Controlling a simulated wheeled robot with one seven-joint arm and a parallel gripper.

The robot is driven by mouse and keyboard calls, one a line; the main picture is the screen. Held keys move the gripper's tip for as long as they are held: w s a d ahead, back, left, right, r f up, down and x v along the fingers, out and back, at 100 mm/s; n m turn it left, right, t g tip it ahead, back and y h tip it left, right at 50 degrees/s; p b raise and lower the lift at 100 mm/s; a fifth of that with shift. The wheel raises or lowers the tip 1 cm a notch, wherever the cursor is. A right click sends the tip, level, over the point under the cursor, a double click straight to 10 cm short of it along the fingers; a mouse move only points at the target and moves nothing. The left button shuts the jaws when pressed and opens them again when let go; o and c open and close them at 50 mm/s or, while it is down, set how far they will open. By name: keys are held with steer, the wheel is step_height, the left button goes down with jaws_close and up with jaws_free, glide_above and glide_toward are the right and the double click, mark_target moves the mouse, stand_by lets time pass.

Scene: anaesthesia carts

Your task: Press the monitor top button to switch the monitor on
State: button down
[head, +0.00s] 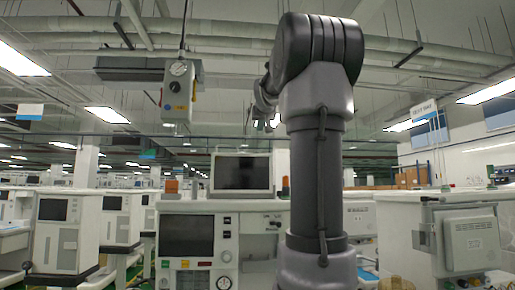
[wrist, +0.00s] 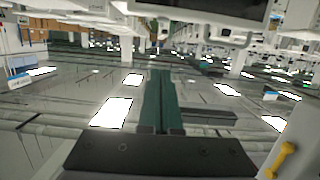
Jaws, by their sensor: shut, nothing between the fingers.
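The monitor (head: 242,173) with a dark screen stands on top of the anaesthesia cart (head: 172,207), just left of my arm in the head view. The wrist view is upside down, and a dark screen with a pale frame (wrist: 215,16) shows at its top edge. A small rounded fitting (wrist: 240,38) sits by that frame; I cannot tell if it is the button. My gripper (wrist: 162,74) shows as two dark green fingers shut together, empty, pointing toward that frame and apart from it in the picture.
A second dark screen (head: 187,236) is set in the cart front. A hanging box with a gauge (head: 178,92) is above left. A grey cabinet unit (head: 470,240) stands at right. More carts (head: 62,232) fill the left. A yellow handle (wrist: 279,160) shows in the wrist view.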

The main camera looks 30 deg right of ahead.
steer(key=w+d+f, duration=0.4)
steer(key=w+f, duration=0.2)
steer(key=w, duration=0.2)
steer(key=shift+w+d, duration=0.15)
steer(key=shift+w, duration=0.25)
steer(key=shift+f, duration=0.1)
